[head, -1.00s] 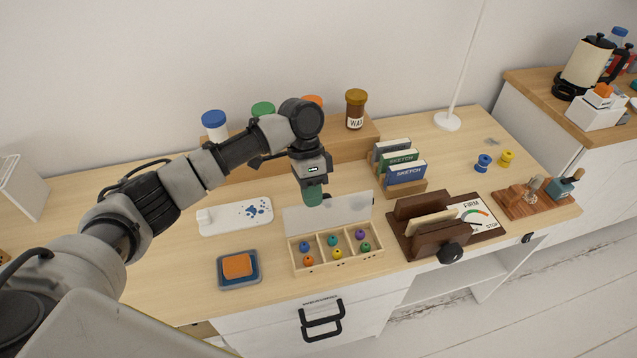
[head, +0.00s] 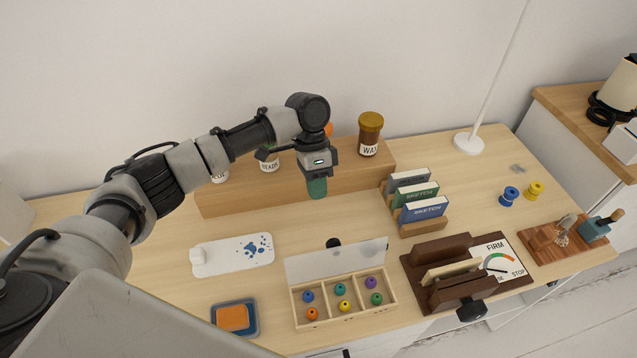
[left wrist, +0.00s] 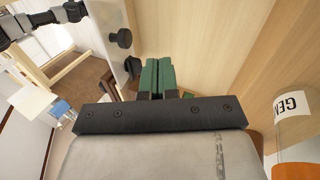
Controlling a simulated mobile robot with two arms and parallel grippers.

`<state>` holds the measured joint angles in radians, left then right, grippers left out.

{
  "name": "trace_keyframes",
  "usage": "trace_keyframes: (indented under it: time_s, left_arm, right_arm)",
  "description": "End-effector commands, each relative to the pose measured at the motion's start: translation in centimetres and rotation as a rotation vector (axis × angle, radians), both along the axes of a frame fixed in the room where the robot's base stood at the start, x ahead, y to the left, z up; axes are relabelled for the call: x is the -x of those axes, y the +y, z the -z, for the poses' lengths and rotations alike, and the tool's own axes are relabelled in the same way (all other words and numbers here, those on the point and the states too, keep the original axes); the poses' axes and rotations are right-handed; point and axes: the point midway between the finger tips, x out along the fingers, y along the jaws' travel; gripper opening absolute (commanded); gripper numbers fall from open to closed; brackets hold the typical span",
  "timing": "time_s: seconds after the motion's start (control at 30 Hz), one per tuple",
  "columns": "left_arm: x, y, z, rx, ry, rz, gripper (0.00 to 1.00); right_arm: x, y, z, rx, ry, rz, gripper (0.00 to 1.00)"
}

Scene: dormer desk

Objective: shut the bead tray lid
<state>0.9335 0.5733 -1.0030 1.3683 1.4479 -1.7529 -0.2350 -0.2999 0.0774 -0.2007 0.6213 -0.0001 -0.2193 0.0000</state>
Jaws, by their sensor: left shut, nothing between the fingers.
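The bead tray (head: 344,321) is a shallow light wood box with compartments, near the desk's front edge in the head view. Several coloured beads lie in it. Its translucent lid (head: 337,261) stands raised along the tray's back side, and a black knob (head: 333,243) shows at its top edge. My left gripper (head: 317,189) has green fingertips. It is shut and empty, above and behind the lid in the picture, apart from it. The shut green fingers (left wrist: 158,76) also show in the left wrist view. My right gripper is not in view.
A wooden shelf with jars, including a wax jar (head: 370,136), stands behind. A sketchbook rack (head: 422,229) and a dark wood holder (head: 450,302) are right of the tray. A white paint-spotted plate (head: 232,256) and an orange sponge (head: 232,317) lie left.

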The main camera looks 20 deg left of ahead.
Motion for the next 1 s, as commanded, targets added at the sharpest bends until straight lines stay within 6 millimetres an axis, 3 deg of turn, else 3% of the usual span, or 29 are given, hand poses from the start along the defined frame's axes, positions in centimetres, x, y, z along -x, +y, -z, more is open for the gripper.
trace_keyframes:
  time_s: [0.13, 0.3, 0.6, 1.0]
  left_arm:
    - [1.2, -0.9, 3.0, 0.000, 0.005, 0.000, 0.00]
    - [2.5, -1.8, 6.2, 0.000, 0.004, 0.002, 0.00]
    - [5.3, -3.9, 5.6, 0.000, 0.000, 0.001, 0.00]
    - [5.6, -4.1, 5.7, -0.001, -0.001, 0.000, 0.00]
  right_arm:
    - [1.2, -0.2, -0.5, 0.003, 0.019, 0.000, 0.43]
    - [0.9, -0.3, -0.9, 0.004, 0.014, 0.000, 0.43]
    - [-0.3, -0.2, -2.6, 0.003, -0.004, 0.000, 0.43]
    - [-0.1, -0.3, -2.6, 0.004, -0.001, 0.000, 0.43]
